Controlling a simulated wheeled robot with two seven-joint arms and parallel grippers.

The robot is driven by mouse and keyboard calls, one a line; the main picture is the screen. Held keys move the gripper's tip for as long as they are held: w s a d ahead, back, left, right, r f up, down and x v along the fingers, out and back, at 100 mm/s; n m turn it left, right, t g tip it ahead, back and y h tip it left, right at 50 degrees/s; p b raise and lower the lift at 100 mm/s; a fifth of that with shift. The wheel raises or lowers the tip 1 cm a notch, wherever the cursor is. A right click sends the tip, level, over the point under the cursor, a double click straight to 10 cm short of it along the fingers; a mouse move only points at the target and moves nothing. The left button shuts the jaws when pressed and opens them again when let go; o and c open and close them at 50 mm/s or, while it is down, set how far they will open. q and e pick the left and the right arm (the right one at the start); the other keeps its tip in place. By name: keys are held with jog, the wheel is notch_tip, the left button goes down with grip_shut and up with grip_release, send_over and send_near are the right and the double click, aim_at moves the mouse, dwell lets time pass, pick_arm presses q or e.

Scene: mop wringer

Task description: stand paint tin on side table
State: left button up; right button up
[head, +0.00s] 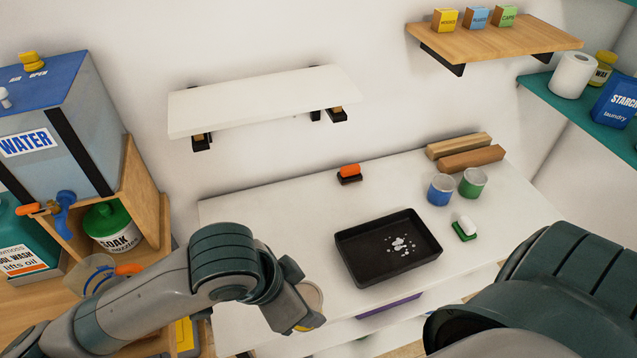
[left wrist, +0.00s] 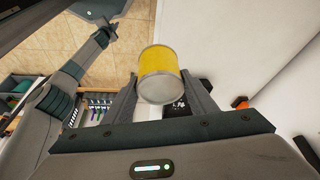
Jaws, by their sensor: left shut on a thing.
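The paint tin (left wrist: 160,72), yellow with pale metal ends, is between the two fingers of my left gripper (left wrist: 158,88), which is shut on it. In the head view the tin (head: 311,298) is partly hidden behind my left gripper (head: 301,300), with a pale end and a bit of yellow showing. It is held near the left front part of a white table (head: 290,215). I cannot tell for sure which surface is the side table. My right arm enters at the lower right of the head view; its gripper is not seen.
On the white table are a black tray (head: 388,247), a blue tin (head: 440,189), a green tin (head: 473,182), a green-based brush (head: 465,228) and an orange-topped item (head: 349,173). A white shelf (head: 262,100) hangs above, bare on top. A water tank (head: 50,130) stands left.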

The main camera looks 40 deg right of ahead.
pick_arm(q)
jog(key=w+a+f+p, duration=0.3)
jog(key=w+f, duration=0.4)
jog(key=w, duration=0.4)
jog(key=shift+w, duration=0.15)
jog(key=shift+f+p, duration=0.8)
jog(key=shift+f, duration=1.2)
jog(key=o, duration=1.2)
jog(key=shift+f, duration=0.1)
